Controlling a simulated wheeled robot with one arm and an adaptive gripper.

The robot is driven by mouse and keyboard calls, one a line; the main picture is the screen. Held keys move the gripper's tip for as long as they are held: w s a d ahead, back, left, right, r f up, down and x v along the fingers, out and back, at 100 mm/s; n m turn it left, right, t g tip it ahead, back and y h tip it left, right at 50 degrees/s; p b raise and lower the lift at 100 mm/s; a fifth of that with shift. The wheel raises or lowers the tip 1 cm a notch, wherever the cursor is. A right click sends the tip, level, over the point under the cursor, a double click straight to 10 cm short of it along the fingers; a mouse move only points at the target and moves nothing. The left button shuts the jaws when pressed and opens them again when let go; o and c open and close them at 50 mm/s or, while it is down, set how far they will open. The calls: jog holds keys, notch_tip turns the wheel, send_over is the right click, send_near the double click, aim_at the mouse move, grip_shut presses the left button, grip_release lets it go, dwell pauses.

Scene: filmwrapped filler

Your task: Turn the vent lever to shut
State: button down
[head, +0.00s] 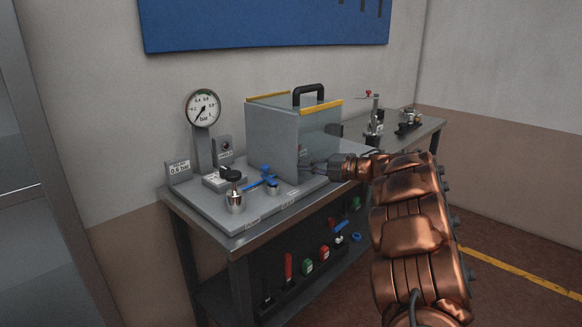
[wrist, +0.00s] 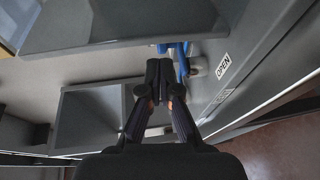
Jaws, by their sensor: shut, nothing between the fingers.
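A blue lever (head: 262,183) on a silver valve body sits on the grey base plate, left of the guard box. In the wrist view, a blue lever (wrist: 183,62) shows just beyond and right of my fingertips, partly hidden by them. An OPEN label (wrist: 223,66) is beside it. A second label (wrist: 224,95) is too slanted to read. My gripper (head: 306,167) comes in from the right beside the guard box's lower edge. In the wrist view my gripper (wrist: 159,66) is shut with its fingers together and empty. I cannot tell whether it touches the lever.
The guard box (head: 272,137) with a clear panel and black handle (head: 309,94) stands close above my fingers. A pressure gauge (head: 203,108) and black-knobbed valve (head: 234,190) are left. More fittings (head: 375,125) stand at the bench's right. Coloured-handled tools hang below.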

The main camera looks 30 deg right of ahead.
jog(key=shift+v, duration=1.4)
